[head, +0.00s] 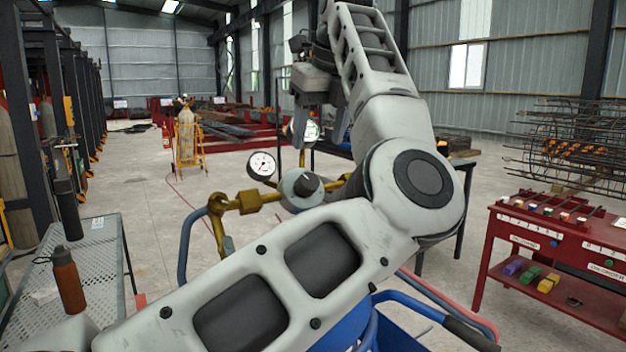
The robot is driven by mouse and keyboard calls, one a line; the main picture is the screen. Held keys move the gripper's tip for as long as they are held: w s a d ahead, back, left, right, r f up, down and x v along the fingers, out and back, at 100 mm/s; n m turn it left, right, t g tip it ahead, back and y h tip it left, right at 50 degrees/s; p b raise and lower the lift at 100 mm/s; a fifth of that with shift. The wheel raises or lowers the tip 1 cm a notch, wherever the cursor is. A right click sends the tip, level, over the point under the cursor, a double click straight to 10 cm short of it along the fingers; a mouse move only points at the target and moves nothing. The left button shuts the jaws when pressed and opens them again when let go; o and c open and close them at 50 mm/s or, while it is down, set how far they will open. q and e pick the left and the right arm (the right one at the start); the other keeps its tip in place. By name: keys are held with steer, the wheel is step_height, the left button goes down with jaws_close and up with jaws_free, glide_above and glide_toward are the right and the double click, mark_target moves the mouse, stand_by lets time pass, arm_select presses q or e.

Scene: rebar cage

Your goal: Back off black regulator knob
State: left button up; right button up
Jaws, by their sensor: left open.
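The black regulator knob (307,183) sits on a round grey bonnet in the middle of the head view. The brass regulator body (248,202) runs out to its left, with one white-faced gauge (262,165) above it. A second gauge (308,131) stands higher, partly covered by my gripper. My left arm comes in from the lower left, bends at the right and rises. My left gripper (318,112) is open, points downward, and is above the knob in the picture, apart from it. My right gripper is not in view.
A blue cart with blue handles (400,300) is below the regulator, partly hidden by my arm. A red workbench (560,240) with coloured blocks stands right. A mesh table (105,265) with a brown bottle (68,285) is left. Open floor lies behind.

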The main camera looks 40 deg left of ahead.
mark_target(310, 181)
arm_select(q)
steer(key=x, duration=0.9)
steer(key=shift+w+a+f, duration=0.1)
steer(key=shift+a+f, duration=0.05)
steer(key=c, duration=1)
